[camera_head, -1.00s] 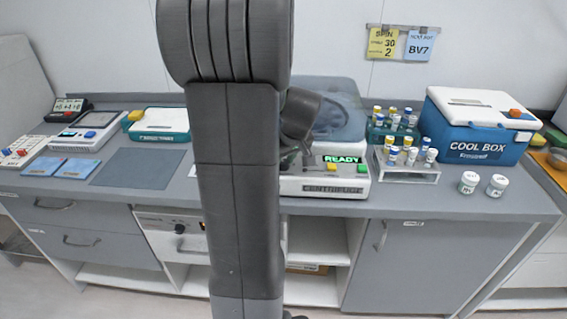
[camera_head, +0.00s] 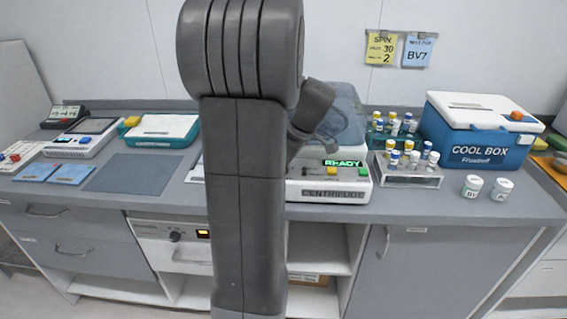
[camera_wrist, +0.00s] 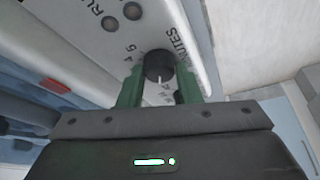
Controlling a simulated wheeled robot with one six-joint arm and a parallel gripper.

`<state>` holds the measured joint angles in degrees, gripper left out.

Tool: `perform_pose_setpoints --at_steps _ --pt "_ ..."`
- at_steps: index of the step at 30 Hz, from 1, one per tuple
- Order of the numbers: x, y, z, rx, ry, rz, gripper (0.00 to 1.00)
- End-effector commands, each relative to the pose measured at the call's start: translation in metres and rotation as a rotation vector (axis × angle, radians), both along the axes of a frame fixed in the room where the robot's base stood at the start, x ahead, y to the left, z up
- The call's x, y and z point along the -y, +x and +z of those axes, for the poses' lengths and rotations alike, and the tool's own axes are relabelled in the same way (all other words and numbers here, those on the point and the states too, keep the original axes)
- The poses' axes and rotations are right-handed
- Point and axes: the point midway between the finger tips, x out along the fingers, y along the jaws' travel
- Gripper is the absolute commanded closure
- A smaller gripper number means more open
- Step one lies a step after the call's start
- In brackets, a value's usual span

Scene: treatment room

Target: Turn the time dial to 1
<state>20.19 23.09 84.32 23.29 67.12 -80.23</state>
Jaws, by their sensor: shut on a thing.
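The time dial (camera_wrist: 155,62) is a small black knob with a white mark on a pale panel (camera_wrist: 88,45) in the wrist view. Its mark points down in the picture, towards my gripper. Figures 4 and 5 show at its upper left and "MINUTES" at its upper right; other figures are too small or hidden to read. My gripper (camera_wrist: 159,74) has its green fingers shut on the dial, one on each side. In the head view the centrifuge (camera_head: 333,191) has a lit green display reading READY. My arm hides the gripper and dial there.
Tube racks (camera_head: 411,180) stand right of the centrifuge, with two white jars (camera_head: 473,187) and a cool box (camera_head: 490,137) beyond. A grey mat (camera_head: 130,174) and a teal-and-white box (camera_head: 160,130) lie left. Yellow (camera_head: 381,50) and blue notes hang on the wall.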

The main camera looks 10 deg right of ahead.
Motion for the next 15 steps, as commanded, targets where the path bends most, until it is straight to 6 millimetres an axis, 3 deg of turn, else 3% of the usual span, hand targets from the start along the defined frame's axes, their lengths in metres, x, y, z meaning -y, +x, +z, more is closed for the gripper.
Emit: perform_pose_setpoints --at_steps 12,13,15 --pt "0.0001 -0.0004 -0.0008 -0.001 0.000 0.008 0.92" --pt "0.0001 -0.0004 -0.0008 -0.001 0.000 0.008 0.67" --pt "0.0001 -0.0004 -0.0008 -0.001 0.000 0.008 0.53"
